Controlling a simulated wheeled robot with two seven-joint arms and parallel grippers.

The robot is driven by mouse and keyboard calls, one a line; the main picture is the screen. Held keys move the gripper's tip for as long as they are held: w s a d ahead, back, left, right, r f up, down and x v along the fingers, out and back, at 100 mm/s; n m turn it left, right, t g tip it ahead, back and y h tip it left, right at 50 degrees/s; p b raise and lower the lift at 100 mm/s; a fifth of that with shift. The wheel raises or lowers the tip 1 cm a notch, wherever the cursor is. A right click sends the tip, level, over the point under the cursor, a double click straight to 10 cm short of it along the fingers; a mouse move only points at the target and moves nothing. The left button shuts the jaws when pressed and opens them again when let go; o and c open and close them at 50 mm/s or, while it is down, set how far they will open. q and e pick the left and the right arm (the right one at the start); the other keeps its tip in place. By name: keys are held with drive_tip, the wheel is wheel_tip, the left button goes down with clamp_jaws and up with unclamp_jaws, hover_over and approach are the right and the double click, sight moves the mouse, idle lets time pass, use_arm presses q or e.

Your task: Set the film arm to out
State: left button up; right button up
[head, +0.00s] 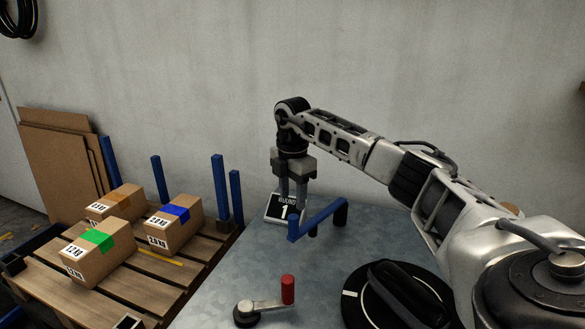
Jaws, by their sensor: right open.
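A crank with a red upright handle (288,289) and a pale metal lever (265,304) sits on a black hub near the table's front. No label shows which of these is the film arm. My right gripper (291,204) points down at the blue bar's left end, open, with its fingers in front of a small sign. I cannot tell whether it touches the bar. My left gripper is not in view.
The black sign (273,208) reads "1" and stands on the table (222,273). A black disc (351,297) with a black part on it lies at the front right. Left of the table, a wooden pallet (139,272) with blue posts holds three cardboard boxes (174,226).

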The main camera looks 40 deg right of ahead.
wheel_tip(320, 180, up, 8)
drive_tip(key=shift+f, duration=0.2)
idle(0.6)
